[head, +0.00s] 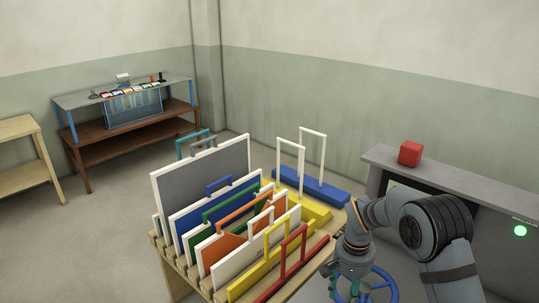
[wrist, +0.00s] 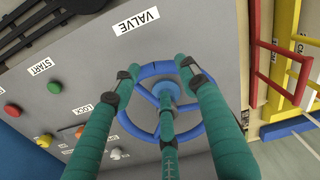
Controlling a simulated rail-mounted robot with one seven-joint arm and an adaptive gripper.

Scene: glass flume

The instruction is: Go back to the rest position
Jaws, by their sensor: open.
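Nothing is held between the fingertips. I cannot tell whether the fingers touch the rim. The wheel is on a grey panel under a VALVE label (wrist: 137,22). In the head view the wheel (head: 389,281) shows at the bottom, partly hidden by my arm, which reaches in from the right.
A wooden rack (head: 170,263) of coloured framed panels stands just left of the wheel. A grey console (head: 480,190) with a red block (head: 410,153) is behind my arm. Buttons (wrist: 54,88) are on the panel. A flume bench (head: 125,155) is far left, with open floor before it.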

